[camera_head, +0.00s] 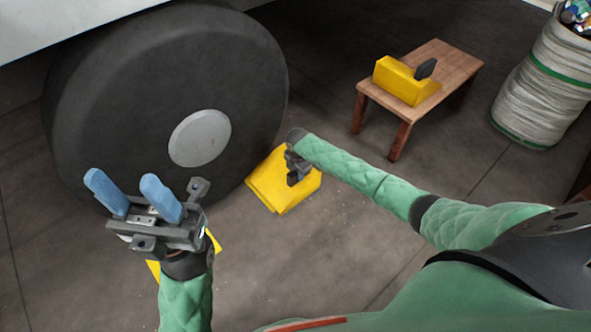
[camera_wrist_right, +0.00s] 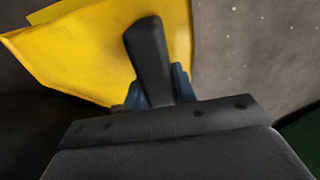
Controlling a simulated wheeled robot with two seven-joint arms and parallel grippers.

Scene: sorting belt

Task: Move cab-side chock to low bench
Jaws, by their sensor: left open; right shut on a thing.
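A yellow chock (camera_head: 268,185) sits on the floor against the right side of the big black wheel (camera_head: 110,100). My right gripper (camera_head: 296,165) is over this chock and shut on its black handle (camera_wrist_right: 148,50). In the right wrist view the blue fingertips of my right gripper (camera_wrist_right: 157,88) are on both sides of the handle, with the yellow body behind. The low wooden bench (camera_head: 450,68) stands at the upper right. My left gripper (camera_head: 130,195) is open and empty, raised in front of the wheel.
Another yellow chock (camera_head: 402,82) with a dark handle rests on the bench. A further yellow thing (camera_head: 154,270) is mostly hidden behind my left gripper. A whitish bin (camera_head: 545,85) stands right of the bench.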

